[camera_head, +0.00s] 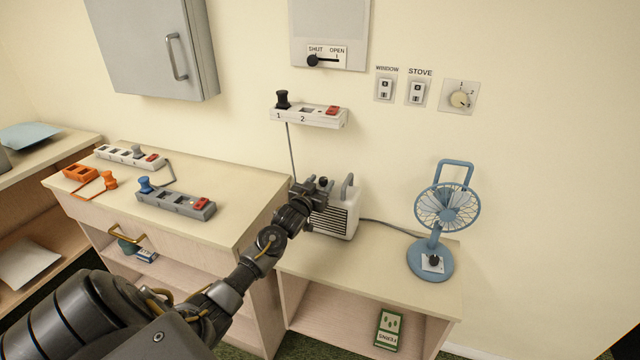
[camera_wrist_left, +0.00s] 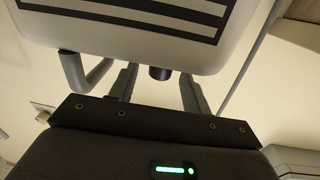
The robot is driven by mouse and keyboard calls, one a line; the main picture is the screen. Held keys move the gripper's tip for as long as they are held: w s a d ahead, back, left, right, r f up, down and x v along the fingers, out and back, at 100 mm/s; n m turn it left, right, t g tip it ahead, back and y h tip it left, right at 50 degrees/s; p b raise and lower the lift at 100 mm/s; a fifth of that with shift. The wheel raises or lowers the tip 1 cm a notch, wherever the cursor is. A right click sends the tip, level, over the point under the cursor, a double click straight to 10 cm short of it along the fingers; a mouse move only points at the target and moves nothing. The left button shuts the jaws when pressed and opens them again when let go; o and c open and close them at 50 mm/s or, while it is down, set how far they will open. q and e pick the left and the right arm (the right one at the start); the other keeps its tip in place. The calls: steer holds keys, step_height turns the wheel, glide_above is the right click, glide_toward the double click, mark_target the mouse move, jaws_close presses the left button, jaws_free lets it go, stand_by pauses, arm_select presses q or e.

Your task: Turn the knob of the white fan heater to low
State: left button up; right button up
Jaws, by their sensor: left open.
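The white fan heater (camera_head: 345,218) stands on the low shelf unit right of the drawer desk, its dark slatted grille facing out. It also shows upside down across the top of the left wrist view (camera_wrist_left: 210,60). Its small black knob (camera_wrist_left: 159,73) shows at the body's edge, between the fingers of my left gripper (camera_head: 314,188). The gripper is open, with a finger on each side of the knob. I cannot tell whether either finger touches it. The knob's setting marks are not readable. My right gripper is not in view.
The heater's grey handle (camera_head: 348,188) rises beside my gripper. A blue fan (camera_head: 447,208) stands to the right on the same shelf top. A wall power strip (camera_head: 322,117) hangs above the heater. Several power strips, including a grey one (camera_head: 172,203), lie on the desk.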

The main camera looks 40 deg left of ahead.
arm_select(q)
steer(key=c, duration=1)
steer(key=shift+w+d+r+n+g+y+p, duration=0.1)
steer(key=shift+d+n+g+y+p, duration=0.1)
steer(key=shift+n+y, duration=0.35)
steer(key=shift+w+d+n+g+y+p, duration=0.1)
steer(key=shift+n+g+y+p, duration=0.1)
steer(key=shift+n+y, duration=0.35)
steer(key=shift+d+n+g+y, duration=0.15)
steer(key=shift+n+g+y, duration=0.95)
steer(key=shift+y, duration=0.9)
steer(key=o, duration=1)
steer(key=v, duration=1)
steer(key=shift+s+d+b, duration=0.25)
steer(key=shift+s+b, duration=0.05)
steer(key=shift+b, duration=0.1)
